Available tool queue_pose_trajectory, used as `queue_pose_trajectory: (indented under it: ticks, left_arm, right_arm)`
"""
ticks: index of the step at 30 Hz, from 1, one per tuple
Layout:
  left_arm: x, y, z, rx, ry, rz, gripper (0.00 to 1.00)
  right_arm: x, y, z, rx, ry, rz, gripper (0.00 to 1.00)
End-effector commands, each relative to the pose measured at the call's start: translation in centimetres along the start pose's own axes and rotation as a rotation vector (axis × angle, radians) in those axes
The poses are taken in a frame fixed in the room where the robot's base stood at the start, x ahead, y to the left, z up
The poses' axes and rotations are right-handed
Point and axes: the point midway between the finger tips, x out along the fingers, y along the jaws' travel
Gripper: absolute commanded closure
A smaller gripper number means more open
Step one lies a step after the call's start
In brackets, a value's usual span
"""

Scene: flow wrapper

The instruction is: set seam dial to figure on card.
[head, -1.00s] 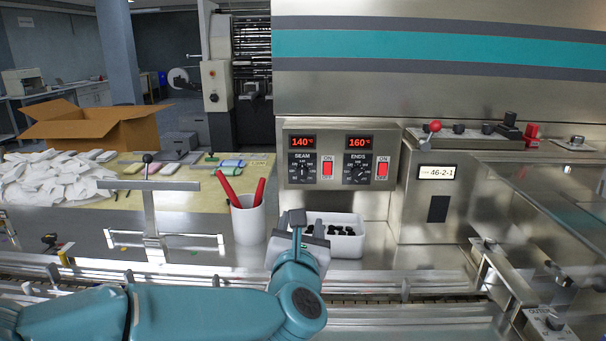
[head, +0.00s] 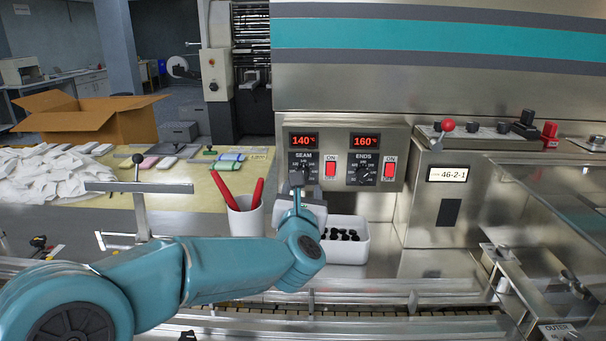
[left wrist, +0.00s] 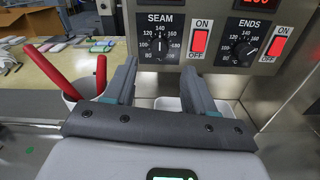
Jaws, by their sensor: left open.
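The black seam dial (left wrist: 160,46) shows in the left wrist view, its pointer near the upright 140 mark. In the head view my gripper partly covers it, and the red seam display (head: 304,141) above reads 140°. My left gripper (head: 297,180) is in front of and slightly below the dial. In the left wrist view its open fingers (left wrist: 160,78) stand either side of and below the dial, with nothing between them. A white label (head: 447,174) on the machine reads 46-2-1; I cannot tell whether it is the card. My right gripper is not in view.
Right of the seam dial are a red switch (head: 331,168), the ends dial (head: 362,172) and its display (head: 365,141) reading 160°. A white cup (head: 245,220) with red-handled tools and a white bin (head: 349,250) of black parts stand below the panel.

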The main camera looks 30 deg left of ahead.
Motion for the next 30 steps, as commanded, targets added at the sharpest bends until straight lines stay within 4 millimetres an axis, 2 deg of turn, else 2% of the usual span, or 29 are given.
queue_pose_trajectory:
  ticks: [3, 9, 15, 21, 22, 24, 27, 30]
  left_arm:
    - [2.8, 0.1, 0.1, 0.001, 0.002, 0.002, 0.45]
    - [6.0, 0.0, 0.1, 0.001, 0.001, 0.001, 0.45]
    - [7.2, 0.0, -0.1, 0.001, 0.001, 0.0, 0.45]
    - [7.2, 0.0, -0.1, 0.001, 0.0, 0.0, 0.45]
    - [7.2, 0.0, -0.1, 0.001, 0.0, 0.0, 0.48]
    - [7.2, 0.0, -0.1, 0.001, 0.0, 0.0, 0.71]
    - [7.2, 0.0, 0.0, 0.0, 0.0, 0.0, 1.0]
    - [7.2, 0.0, 0.0, 0.001, 0.0, 0.0, 1.0]
  right_arm:
    - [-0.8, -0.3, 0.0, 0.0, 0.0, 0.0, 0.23]
    - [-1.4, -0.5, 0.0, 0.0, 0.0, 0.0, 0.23]
    - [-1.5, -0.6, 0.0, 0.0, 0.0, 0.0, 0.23]
    - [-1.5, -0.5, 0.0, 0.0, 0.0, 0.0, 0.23]
    - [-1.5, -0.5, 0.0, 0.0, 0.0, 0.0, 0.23]
    - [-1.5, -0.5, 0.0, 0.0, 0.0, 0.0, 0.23]
    - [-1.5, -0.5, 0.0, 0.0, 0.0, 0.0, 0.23]
    - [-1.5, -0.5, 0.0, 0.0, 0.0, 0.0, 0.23]
